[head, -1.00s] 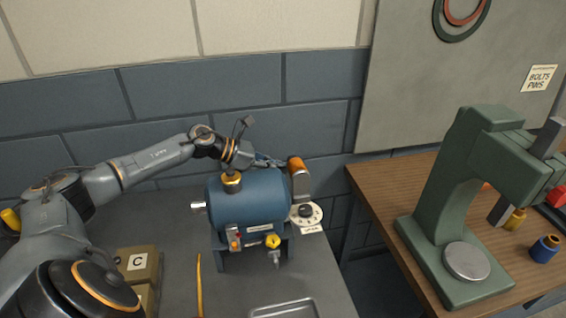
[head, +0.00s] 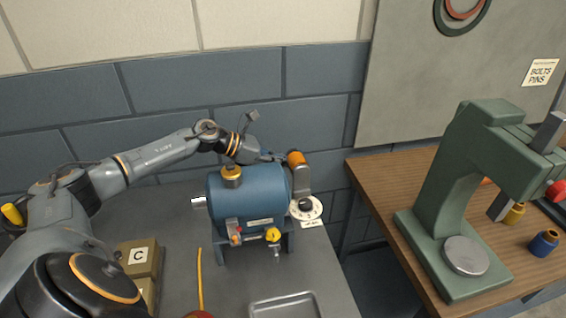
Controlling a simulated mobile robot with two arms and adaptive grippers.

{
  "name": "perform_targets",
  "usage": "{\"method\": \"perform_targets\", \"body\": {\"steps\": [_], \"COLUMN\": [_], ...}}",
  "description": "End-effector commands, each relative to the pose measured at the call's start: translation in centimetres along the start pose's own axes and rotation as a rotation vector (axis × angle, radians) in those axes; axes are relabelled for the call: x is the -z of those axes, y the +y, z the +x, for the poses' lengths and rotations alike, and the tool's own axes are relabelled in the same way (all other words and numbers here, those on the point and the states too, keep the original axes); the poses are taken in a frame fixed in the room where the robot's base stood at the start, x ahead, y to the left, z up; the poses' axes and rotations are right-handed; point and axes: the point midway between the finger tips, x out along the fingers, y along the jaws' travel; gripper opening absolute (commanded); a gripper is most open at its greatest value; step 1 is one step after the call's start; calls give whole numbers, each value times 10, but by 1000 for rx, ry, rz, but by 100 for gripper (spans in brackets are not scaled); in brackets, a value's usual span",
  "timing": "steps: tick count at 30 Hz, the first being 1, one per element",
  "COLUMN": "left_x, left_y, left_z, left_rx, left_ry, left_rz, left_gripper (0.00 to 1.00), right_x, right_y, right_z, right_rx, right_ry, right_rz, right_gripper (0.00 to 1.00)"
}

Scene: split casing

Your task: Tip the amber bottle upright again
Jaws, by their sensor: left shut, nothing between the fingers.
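An orange cylinder (head: 295,158), which may be the amber bottle, shows at the right end of the blue casing (head: 255,190), just above a grey end piece (head: 301,180). Its lower part is hidden, so I cannot tell whether it stands or leans. My left gripper (head: 279,158) reaches over the back of the casing from the left. Its fingers are shut and empty, close to the left side of the orange cylinder. I cannot tell whether they touch it. My right gripper is not in view.
A white dial (head: 306,208) sits beside the casing. A box marked C (head: 138,257) and a grey tray (head: 284,306) are on the grey bench.

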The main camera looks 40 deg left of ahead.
Motion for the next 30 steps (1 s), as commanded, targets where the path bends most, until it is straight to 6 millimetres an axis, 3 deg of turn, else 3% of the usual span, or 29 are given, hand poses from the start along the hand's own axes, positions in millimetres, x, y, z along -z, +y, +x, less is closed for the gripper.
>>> {"method": "perform_targets", "body": {"steps": [14, 22, 30], "left_x": [-13, -28, -39], "left_y": [-7, -18, -30], "left_z": [-7, -15, -21], "left_rx": [-1, -3, -65], "left_ry": [-1, -2, -3], "left_rz": [4, 5, 118], "left_gripper": [0, 0, 0], "right_x": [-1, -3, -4], "right_y": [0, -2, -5], "right_z": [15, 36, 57], "right_rx": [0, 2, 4], "right_ry": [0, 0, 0], "right_rz": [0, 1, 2], "right_gripper": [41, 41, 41]}}
